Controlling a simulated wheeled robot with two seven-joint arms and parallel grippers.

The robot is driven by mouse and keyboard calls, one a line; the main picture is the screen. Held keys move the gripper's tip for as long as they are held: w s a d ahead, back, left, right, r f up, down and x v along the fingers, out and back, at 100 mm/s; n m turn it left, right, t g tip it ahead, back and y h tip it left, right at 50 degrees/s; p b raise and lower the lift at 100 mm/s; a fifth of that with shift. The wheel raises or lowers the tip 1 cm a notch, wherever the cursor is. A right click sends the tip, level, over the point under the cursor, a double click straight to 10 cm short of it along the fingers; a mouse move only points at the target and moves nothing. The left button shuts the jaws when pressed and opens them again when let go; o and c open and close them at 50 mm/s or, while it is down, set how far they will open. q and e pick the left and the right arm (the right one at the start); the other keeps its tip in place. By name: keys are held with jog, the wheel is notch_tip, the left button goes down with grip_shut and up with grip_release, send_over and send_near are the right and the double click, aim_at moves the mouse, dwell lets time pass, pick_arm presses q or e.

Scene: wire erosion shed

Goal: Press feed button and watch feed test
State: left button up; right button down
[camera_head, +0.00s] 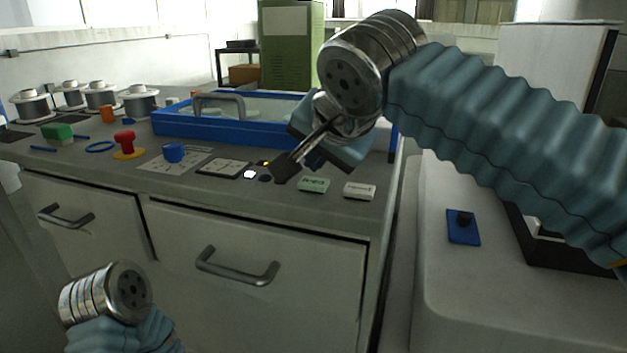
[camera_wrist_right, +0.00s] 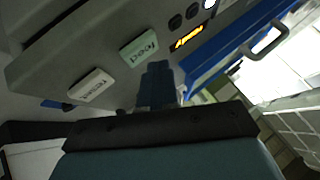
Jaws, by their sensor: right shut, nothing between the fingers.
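The feed button is a pale green block marked "feed" (camera_head: 314,184) on the front of the bench top; it also shows in the wrist view (camera_wrist_right: 140,47). A similar white block (camera_head: 360,190) sits to its right, and shows in the wrist view (camera_wrist_right: 92,85) with lettering I cannot read surely. My right gripper (camera_head: 284,170) is shut and empty, its dark tips just left of the green block in the head view. In the wrist view its fingers (camera_wrist_right: 157,72) end close beside that block; I cannot tell whether they touch anything. A small lit amber display (camera_wrist_right: 187,38) is near. Only my left arm's wrist shows, lower left.
A blue-framed tank with a grey handle (camera_head: 185,129) stands behind the buttons. Drawer handles (camera_head: 237,266) stick out in front.

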aim_at(317, 184)
dwell(0.4)
jog(key=shift+f+b, duration=0.35)
jog(key=shift+f, duration=0.1)
jog(key=shift+f+b, duration=0.35)
dwell(0.5)
dwell(0.3)
jog(key=shift+r+p, duration=0.75)
jog(key=shift+r, duration=0.05)
notch_tip(317, 184, up, 3)
jog(key=shift+f+p, duration=0.1)
jog(key=shift+p, duration=1.15)
jog(key=shift+r+p, duration=0.7)
jog(key=shift+r, duration=0.45)
